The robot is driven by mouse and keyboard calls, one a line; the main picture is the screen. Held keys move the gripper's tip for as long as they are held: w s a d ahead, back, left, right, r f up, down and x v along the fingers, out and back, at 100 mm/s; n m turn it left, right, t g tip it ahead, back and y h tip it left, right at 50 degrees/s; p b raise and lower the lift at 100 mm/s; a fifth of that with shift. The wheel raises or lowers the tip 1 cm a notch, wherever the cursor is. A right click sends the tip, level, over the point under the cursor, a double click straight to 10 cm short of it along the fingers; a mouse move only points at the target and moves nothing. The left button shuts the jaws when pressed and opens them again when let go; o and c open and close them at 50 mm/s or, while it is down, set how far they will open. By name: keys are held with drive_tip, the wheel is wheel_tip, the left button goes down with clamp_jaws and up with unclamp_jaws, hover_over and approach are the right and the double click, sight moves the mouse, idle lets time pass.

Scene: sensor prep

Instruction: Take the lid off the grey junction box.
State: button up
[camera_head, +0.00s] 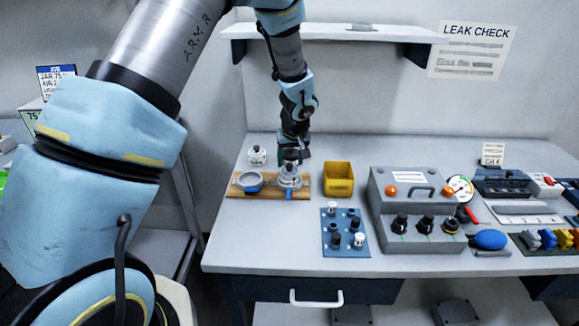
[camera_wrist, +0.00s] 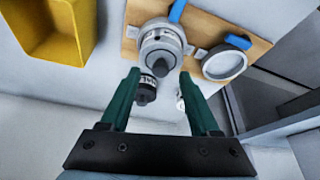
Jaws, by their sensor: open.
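A round grey housing with a knobbed top (camera_head: 290,181) stands on a wooden board; I take it as the junction box with its lid on.
An open grey ring (camera_head: 249,181) with a blue clamp sits left on the board (camera_head: 270,194). A yellow bin (camera_head: 338,180) stands close right, a white jar (camera_head: 257,155) behind. A labelled black cylinder (camera_wrist: 147,91) shows between my fingers. A grey control box (camera_head: 411,235) is farther right.

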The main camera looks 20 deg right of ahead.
drive_tip(key=shift+x, duration=0.95)
clamp_jaws()
